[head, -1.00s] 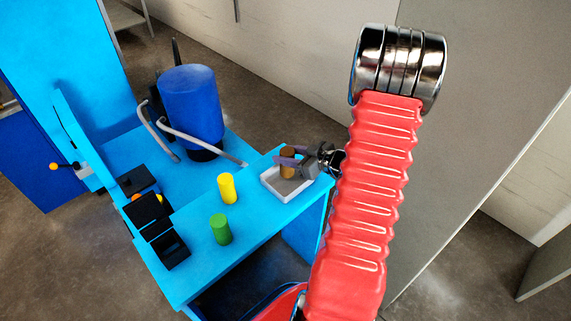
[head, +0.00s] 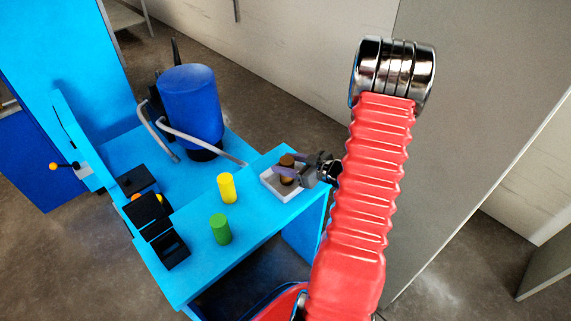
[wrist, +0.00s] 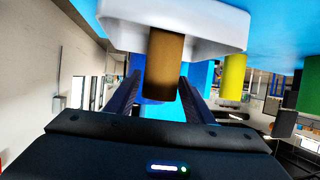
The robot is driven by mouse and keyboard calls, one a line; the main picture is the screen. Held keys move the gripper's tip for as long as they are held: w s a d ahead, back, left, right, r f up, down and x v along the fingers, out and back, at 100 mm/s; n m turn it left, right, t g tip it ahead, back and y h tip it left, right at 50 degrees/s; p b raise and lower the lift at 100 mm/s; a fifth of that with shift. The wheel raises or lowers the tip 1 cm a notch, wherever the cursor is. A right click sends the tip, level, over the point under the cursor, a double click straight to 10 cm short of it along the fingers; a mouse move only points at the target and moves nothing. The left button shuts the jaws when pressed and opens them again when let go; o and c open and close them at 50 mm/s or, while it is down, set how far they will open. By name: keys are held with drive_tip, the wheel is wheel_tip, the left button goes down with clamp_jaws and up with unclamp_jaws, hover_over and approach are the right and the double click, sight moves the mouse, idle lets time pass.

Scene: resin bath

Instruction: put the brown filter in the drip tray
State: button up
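The brown filter (head: 287,160) is upright in the white drip tray (head: 268,188) on the blue bench. In the wrist view, which appears upside down, the filter (wrist: 164,62) overlaps the white tray (wrist: 118,22). My gripper (head: 284,174) reaches in from the right, low around the filter. In the wrist view, my gripper's (wrist: 160,88) two dark fingers stand either side of the filter, with a gap visible at the left finger. The gripper looks open. The filter's lower part is partly hidden by a finger in the head view.
A yellow cylinder (head: 227,188) and a green cylinder (head: 220,229) stand on the bench left of the tray. Black open boxes (head: 170,250) are at the bench's left. A blue tank (head: 190,105) with grey hoses stands behind. Bare bench lies between green cylinder and tray.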

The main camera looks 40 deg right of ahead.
drive_tip(key=shift+o, duration=0.9)
drive_tip(key=shift+r, duration=0.1)
drive_tip(key=shift+s+r, duration=0.1)
drive_tip(key=v, duration=1.1)
drive_tip(key=shift+s+r, duration=0.2)
drive_tip(key=shift+s, duration=0.15)
drive_tip(key=shift+w+d, duration=0.1)
